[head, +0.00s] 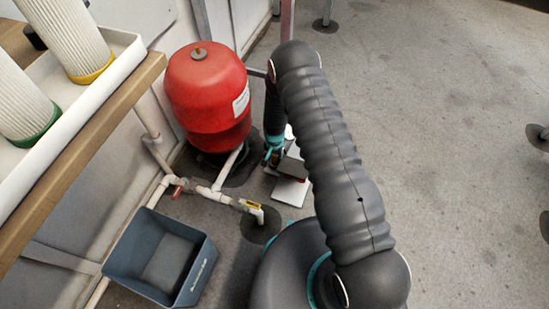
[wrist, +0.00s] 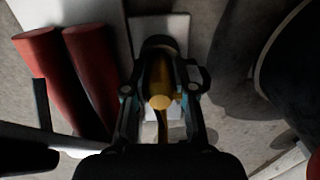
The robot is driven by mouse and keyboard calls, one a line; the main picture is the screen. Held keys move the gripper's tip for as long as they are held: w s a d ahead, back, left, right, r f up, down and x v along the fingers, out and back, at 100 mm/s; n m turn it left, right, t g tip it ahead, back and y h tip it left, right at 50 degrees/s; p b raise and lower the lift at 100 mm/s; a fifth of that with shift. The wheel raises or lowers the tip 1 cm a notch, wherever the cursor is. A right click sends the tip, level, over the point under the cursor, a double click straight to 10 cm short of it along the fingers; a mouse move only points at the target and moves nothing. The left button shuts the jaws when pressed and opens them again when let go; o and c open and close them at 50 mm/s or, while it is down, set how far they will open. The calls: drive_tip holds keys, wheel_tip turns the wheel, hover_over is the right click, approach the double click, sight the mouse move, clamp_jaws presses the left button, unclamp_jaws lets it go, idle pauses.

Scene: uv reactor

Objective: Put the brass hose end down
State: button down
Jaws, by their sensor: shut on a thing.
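The brass hose end (wrist: 160,80) shows in the wrist view between the two fingers of my gripper (wrist: 162,95), which is shut on it. A dark round part shows at its far end. A white plate (wrist: 172,28) lies beneath and behind it on the floor; I cannot tell whether the hose end touches it. In the head view my gripper (head: 274,155) is low beside the red tank, and the white plate (head: 290,191) shows just below it. The brass hose end is not clear in the head view.
Two red cylinders (wrist: 78,70) lie left of my gripper in the wrist view. In the head view a red tank (head: 207,95), white pipes (head: 208,193) and a blue-grey bin (head: 160,262) stand left of my arm. Open concrete floor (head: 450,130) lies to the right.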

drive_tip(key=shift+f+b, duration=0.3)
drive_tip(key=shift+b, duration=0.15)
drive_tip(key=shift+f+b, duration=0.25)
drive_tip(key=shift+b, duration=0.05)
drive_tip(key=c, duration=0.9)
unclamp_jaws()
drive_tip(key=shift+f, duration=0.2)
drive_tip(key=shift+c, duration=0.2)
drive_tip(key=shift+r, duration=0.25)
